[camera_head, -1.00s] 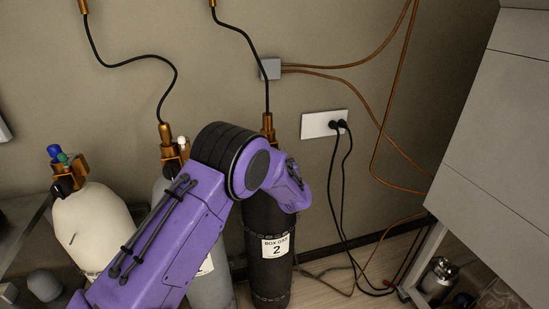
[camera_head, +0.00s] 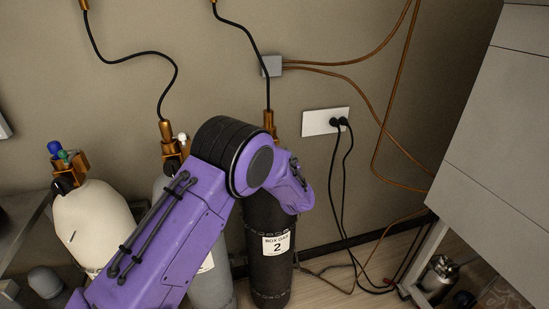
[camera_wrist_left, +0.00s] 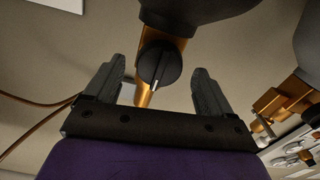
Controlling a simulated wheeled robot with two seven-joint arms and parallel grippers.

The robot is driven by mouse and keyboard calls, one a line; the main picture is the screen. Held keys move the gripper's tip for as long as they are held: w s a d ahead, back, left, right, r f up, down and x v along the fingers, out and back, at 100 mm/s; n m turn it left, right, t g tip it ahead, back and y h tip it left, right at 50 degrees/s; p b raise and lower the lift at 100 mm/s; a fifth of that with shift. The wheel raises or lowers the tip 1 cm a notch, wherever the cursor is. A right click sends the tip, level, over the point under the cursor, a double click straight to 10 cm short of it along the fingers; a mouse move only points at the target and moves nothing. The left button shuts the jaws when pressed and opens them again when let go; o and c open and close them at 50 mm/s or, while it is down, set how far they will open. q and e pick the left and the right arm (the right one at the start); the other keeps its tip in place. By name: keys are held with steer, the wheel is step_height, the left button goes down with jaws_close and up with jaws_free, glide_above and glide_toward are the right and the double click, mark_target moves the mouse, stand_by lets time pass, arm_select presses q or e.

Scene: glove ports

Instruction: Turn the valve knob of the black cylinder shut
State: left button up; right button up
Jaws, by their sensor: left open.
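The black cylinder (camera_head: 270,275) stands upright against the wall, with a white "BOX GAS 2" label (camera_head: 277,244). My left arm (camera_head: 165,235) comes in from the lower left and covers its upper part, so its valve knob and my left gripper are hidden in the head view. In the left wrist view, my left gripper (camera_wrist_left: 159,66) is open. A round black valve knob (camera_wrist_left: 158,66) with a pale pointer line shows between its fingers, on a brass valve body (camera_wrist_left: 147,40). Gaps show on both sides of the knob. How deep it sits between the fingers is unclear. My right gripper is out of view.
A grey cylinder (camera_head: 212,285) and a cream cylinder (camera_head: 95,225) stand to the left, partly behind my arm. Black hoses run up the wall from brass fittings (camera_head: 167,131). A wall socket (camera_head: 320,121) with cords and a large grey cabinet (camera_head: 495,125) are to the right.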

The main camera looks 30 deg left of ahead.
arm_select(q)
steer(key=b+v, duration=0.2)
steer(key=v, duration=0.7)
